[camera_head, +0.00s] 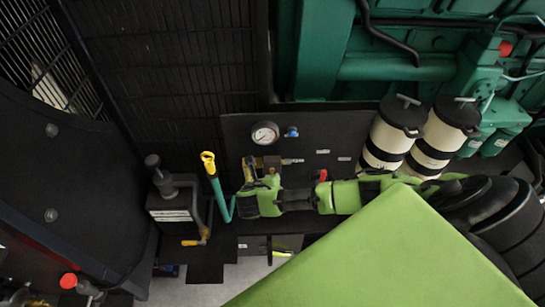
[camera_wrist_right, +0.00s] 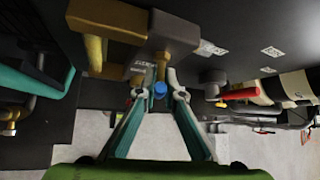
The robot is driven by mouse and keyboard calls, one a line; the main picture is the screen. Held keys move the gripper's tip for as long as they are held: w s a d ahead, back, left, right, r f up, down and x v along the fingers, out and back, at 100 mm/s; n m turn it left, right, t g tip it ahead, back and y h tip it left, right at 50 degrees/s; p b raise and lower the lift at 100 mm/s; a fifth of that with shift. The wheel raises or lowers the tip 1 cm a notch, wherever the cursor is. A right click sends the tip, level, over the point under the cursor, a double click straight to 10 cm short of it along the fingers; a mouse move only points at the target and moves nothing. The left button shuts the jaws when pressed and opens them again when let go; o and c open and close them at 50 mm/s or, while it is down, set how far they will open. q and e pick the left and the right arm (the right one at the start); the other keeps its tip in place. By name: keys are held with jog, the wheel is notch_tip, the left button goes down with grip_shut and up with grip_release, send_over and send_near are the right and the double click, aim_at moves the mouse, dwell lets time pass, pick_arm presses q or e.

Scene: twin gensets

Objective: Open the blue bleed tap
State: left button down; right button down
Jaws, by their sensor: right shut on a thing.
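The blue bleed tap (camera_wrist_right: 160,89) shows in the right wrist view as a small round blue piece below a brass-brown block (camera_wrist_right: 174,32). My right gripper (camera_wrist_right: 156,85) has a fingertip on each side of it and is shut on it. In the head view my green right gripper (camera_head: 260,196) reaches in from the right, just below brass fittings (camera_head: 270,162) on a dark panel; the tap it holds is hidden there. My left gripper is not in view.
The dark panel (camera_head: 232,140) carries a gauge (camera_head: 265,134), another blue knob (camera_head: 291,132) and a red lever (camera_head: 323,175). Two white canisters (camera_head: 390,138) are at the right.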

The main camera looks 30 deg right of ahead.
jog(key=shift+n+h, duration=0.3)
jog(key=shift+h, duration=0.1)
dwell(0.3)
jog(key=c, duration=2.1)
grip_release()
jog(key=shift+f, duration=0.1)
jog(key=shift+c, duration=0.2)
jog(key=v, duration=1.2)
jog(key=shift+w, duration=0.2)
